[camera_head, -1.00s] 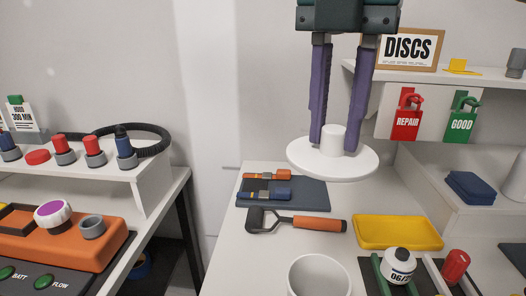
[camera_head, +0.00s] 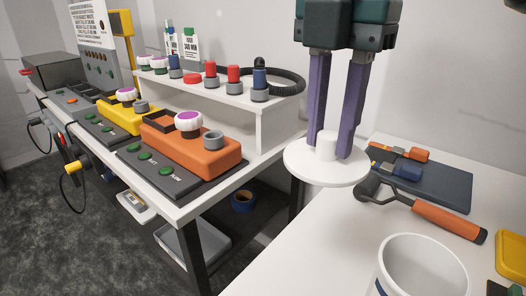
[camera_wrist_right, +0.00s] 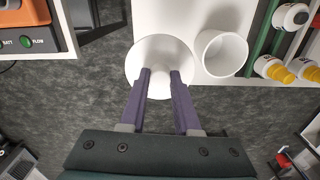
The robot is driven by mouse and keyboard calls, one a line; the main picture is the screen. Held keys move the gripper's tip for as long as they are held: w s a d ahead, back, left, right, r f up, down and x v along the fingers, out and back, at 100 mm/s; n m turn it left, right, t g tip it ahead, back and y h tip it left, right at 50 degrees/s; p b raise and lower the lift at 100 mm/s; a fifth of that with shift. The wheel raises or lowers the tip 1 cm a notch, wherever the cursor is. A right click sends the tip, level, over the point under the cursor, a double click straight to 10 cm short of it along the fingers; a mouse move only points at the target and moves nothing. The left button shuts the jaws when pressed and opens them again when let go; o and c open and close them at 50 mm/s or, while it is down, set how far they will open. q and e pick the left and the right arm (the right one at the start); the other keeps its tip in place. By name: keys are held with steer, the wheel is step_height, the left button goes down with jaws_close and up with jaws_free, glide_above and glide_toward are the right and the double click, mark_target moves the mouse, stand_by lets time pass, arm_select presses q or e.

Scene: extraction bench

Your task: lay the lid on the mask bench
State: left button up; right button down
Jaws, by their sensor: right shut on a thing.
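The lid (camera_head: 300,170) is a white round disc with a short knob, held level. My right gripper (camera_head: 334,150) has purple fingers shut on the knob. In the right wrist view the lid (camera_wrist_right: 150,78) shows beneath the right gripper (camera_wrist_right: 161,82), over the floor and the edge of a white top. A long white bench (camera_head: 205,200) on the left carries orange and yellow units and a raised shelf; I take it for the mask bench. The lid is in the air to the right of that bench's near end in the head view. My left gripper is not in view.
A white open pot (camera_head: 425,262) stands on the right-hand white table (camera_head: 330,240). An orange-handled tool (camera_head: 445,217) and a dark mat (camera_head: 440,187) lie behind it. An orange unit (camera_head: 190,150) and red and blue knobs on the shelf (camera_head: 235,112) crowd the left bench.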

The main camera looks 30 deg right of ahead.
step_height(320, 180, down, 13)
steer(key=shift+b, duration=0.5)
step_height(320, 180, down, 5)
steer(key=shift+r+b, duration=0.2)
steer(key=shift+b, duration=0.15)
steer(key=shift+f, duration=0.15)
steer(key=c, duration=0.6)
jaws_free()
